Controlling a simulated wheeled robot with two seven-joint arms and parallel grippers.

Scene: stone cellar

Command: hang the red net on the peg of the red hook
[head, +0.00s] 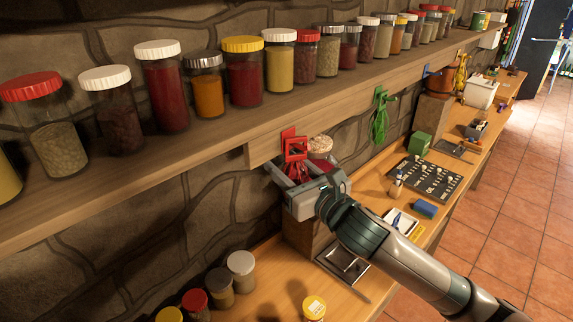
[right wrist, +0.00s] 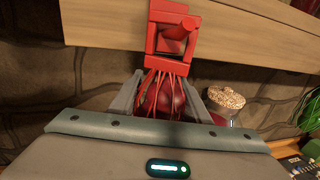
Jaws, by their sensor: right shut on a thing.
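The red hook (head: 288,133) is fixed to the front board of the wooden shelf; it also shows in the right wrist view (right wrist: 168,6). The red net (right wrist: 165,92) hangs from a square red frame (right wrist: 154,40) and has dark red contents. My right gripper (head: 296,171) is shut on the net below the frame, a finger on each side. The frame is right in front of the hook, and the peg's end (right wrist: 189,22) shows at its upper part. I cannot tell whether the peg passes through the frame. My left gripper is not in view.
Several jars line the shelf (head: 215,116) above my gripper. A jar with a pale lid (right wrist: 226,97) stands just right of the net. A green net (head: 380,118) hangs farther along. Below are a counter (head: 262,287) with jars, a black board (head: 424,181) and a blue block (head: 425,208).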

